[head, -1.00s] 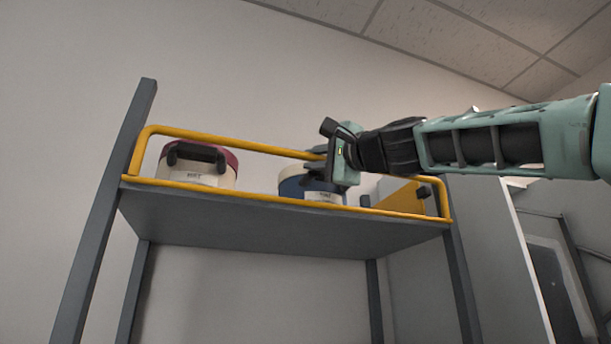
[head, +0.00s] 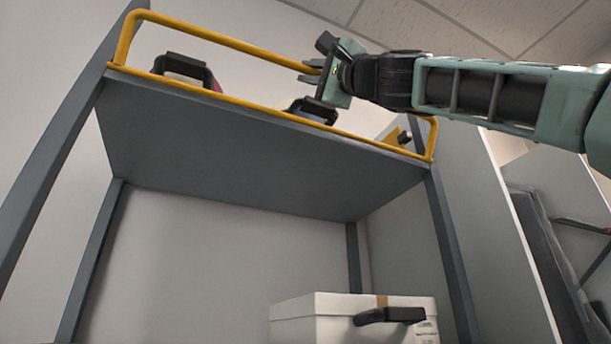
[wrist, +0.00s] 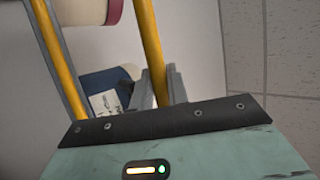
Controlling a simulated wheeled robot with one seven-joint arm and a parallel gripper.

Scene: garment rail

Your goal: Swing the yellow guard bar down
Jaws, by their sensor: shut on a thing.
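The yellow guard bar (head: 220,38) stands up along the front of the high grey shelf (head: 250,140), above a lower yellow rail on the shelf edge. My gripper (head: 313,72) is shut on the bar's upper rail, right of its middle. In the wrist view the upper rail (wrist: 149,45) runs between the fingers (wrist: 162,92), and the lower rail (wrist: 58,60) passes to the left. The bar's stretch behind my gripper and wrist is hidden in the head view.
A dark-red and cream container (head: 216,83) and a blue one (head: 312,109), both black-handled, sit on the shelf behind the bar. A white box (head: 315,318) with a black handle stands below. Grey posts (head: 50,185) hold the shelf; a pale panel stands at right.

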